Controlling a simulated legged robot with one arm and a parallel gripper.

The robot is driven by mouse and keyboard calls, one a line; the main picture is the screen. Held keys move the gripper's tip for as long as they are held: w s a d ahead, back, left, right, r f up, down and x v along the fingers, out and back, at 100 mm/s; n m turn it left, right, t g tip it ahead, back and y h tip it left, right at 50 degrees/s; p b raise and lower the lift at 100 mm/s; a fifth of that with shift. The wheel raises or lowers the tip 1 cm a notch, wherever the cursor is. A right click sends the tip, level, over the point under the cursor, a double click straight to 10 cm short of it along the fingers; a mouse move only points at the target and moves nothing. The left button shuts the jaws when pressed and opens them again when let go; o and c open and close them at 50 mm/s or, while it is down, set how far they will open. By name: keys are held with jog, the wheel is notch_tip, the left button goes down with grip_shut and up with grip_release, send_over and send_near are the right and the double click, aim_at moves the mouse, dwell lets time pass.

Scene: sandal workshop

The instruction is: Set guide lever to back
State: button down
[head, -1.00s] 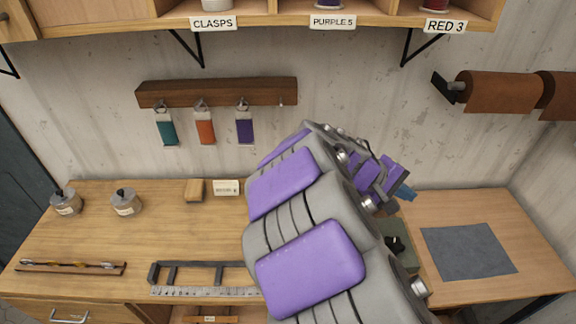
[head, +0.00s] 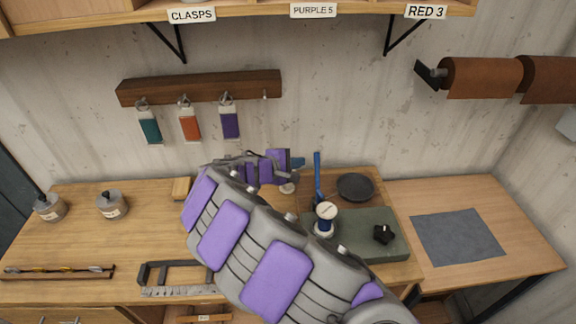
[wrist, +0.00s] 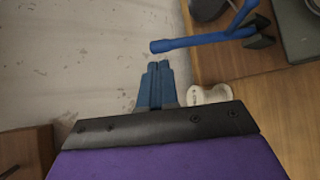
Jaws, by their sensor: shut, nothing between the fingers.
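The blue lever (head: 317,175) stands nearly upright at the back left of a grey-green machine base (head: 350,247). In the wrist view the lever (wrist: 205,41) runs across the top, its free end close to my fingertips with a small gap in the picture. My gripper (head: 299,163) is just left of the lever's upper part in the head view. Its blue fingers (wrist: 153,72) are together and hold nothing. My arm covers the front left of the machine base.
The machine also carries a round gauge (head: 326,211), a black knob (head: 384,234) and a dark round plate (head: 356,187). A tag rail (head: 200,87) hangs on the wall. A grey mat (head: 458,237) lies right.

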aim_at(315, 158)
jog(key=b+x, duration=0.1)
jog(key=x, duration=0.6)
jog(key=shift+a, duration=0.35)
jog(key=shift+w+f+b, duration=0.15)
jog(key=shift+w+f, duration=0.1)
jog(key=shift+w, duration=0.25)
jog(key=shift+w+f+b, duration=0.15)
jog(key=shift+w+f, duration=0.05)
jog(key=shift+w, duration=0.35)
jog(key=shift+s, duration=0.1)
